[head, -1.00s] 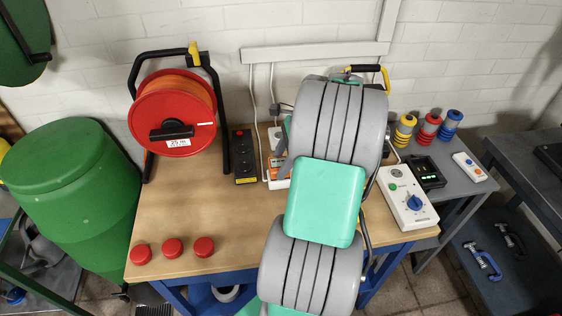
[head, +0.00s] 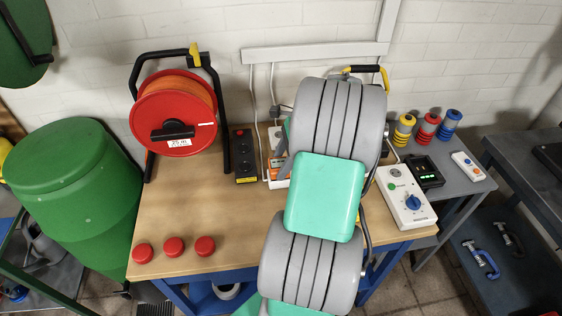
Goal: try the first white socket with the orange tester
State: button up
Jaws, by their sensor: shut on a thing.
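The orange tester (head: 273,173) shows only in part, left of my arm, low over a white socket strip (head: 277,184) on the wooden bench. My arm hides most of the strip, so I cannot tell which socket the tester is over or whether it touches it. My gripper (head: 282,168) shows as a grey edge beside the tester and is shut on it. Its fingertips are mostly hidden.
A black socket strip (head: 245,157) and a red cable reel (head: 173,113) stand to the left. Several red caps (head: 173,246) lie at the front left. A white box with a blue knob (head: 406,197) is at the right. The bench's middle left is clear.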

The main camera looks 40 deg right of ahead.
jog(key=shift+f, duration=0.45)
jog(key=o, duration=1.4)
jog(key=shift+c, duration=0.2)
jog(key=p+v, duration=0.1)
jog(key=v, duration=0.6)
jog(key=shift+d+r, duration=0.2)
jog(key=shift+r, duration=0.15)
jog(key=shift+s, duration=0.1)
